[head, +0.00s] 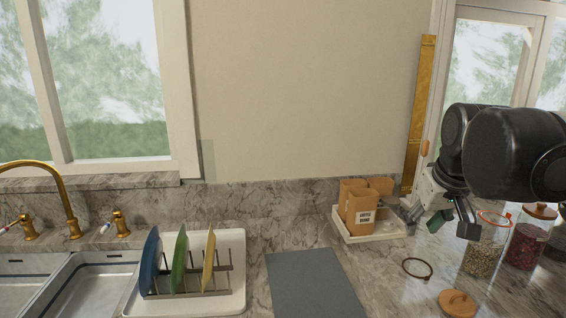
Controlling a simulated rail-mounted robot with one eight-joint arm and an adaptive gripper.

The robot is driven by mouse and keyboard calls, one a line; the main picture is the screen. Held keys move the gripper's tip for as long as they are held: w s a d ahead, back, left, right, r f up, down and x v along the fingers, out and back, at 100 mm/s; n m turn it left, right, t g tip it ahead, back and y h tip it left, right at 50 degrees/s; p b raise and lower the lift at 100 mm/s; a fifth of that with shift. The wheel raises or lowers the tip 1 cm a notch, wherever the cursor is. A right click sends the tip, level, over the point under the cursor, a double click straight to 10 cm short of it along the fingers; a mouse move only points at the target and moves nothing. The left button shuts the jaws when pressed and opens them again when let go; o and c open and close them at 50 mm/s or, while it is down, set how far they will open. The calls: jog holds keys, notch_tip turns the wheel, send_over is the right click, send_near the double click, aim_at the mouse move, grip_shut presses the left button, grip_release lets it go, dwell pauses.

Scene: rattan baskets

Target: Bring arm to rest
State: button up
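My gripper (439,224) hangs at the right of the head view, on the end of my dark arm. Its two fingers are spread wide apart, and nothing is visibly clamped between them. A small green patch shows between the fingers; I cannot tell whether it is part of the gripper. The left finger shows in front of the right end of a white tray (372,238). The right finger overlaps the view of a glass jar of seeds (482,258). I cannot tell whether either finger touches anything.
Brown containers (358,208) stand in the tray. A red-filled jar (527,245), a wooden lid (457,302) and a dark ring (417,268) are at the right. A grey mat (314,284) lies bare in the middle. A plate rack (190,284) and sink (85,285) are left.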

jog(key=s+a+f+t+b, duration=0.1)
jog(key=s+a+f, duration=0.2)
jog(key=s+f, duration=0.4)
jog(key=s+a+f+t+b, duration=0.1)
jog(key=s+a+f, duration=0.3)
jog(key=s+f, duration=0.2)
jog(key=shift+s+a+f+m+y, duration=0.3)
jog(key=shift+s+f+y, duration=0.1)
jog(key=shift+f, duration=0.2)
jog(key=shift+d, duration=0.15)
